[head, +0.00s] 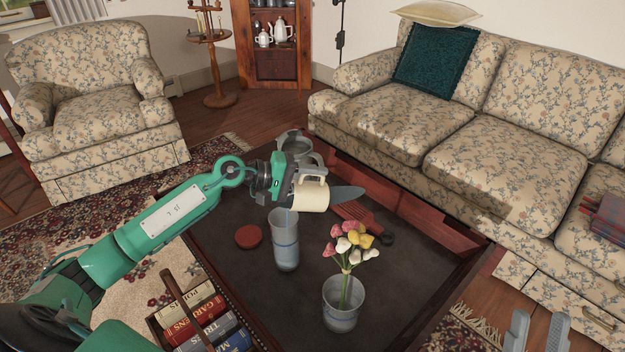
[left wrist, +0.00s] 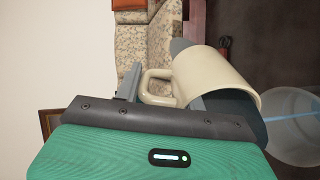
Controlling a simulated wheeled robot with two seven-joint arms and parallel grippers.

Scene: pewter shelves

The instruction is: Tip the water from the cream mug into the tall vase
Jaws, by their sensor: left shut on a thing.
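The cream mug (head: 311,196) is held tilted well over on its side, handle upward, above the tall vase. My left gripper (head: 318,178) is shut on the mug; in the left wrist view the mug (left wrist: 215,80) sits with its handle at the fingers. The tall vase (head: 286,250) is clear glass and stands upright on the dark table below the mug. In the left wrist view a thin blue streak, like water, runs from the mug's mouth side across the glass vase (left wrist: 300,145). The water level is unclear. My right gripper (head: 538,325) shows two separated fingertips at the bottom right.
A shorter glass with pink, white and yellow flowers (head: 341,312) stands close to the tall vase. A red disc (head: 249,237) lies to its left, a grey pot (head: 292,137) behind. A book holder (head: 160,322) is front left. The sofa (head: 400,135) borders the table.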

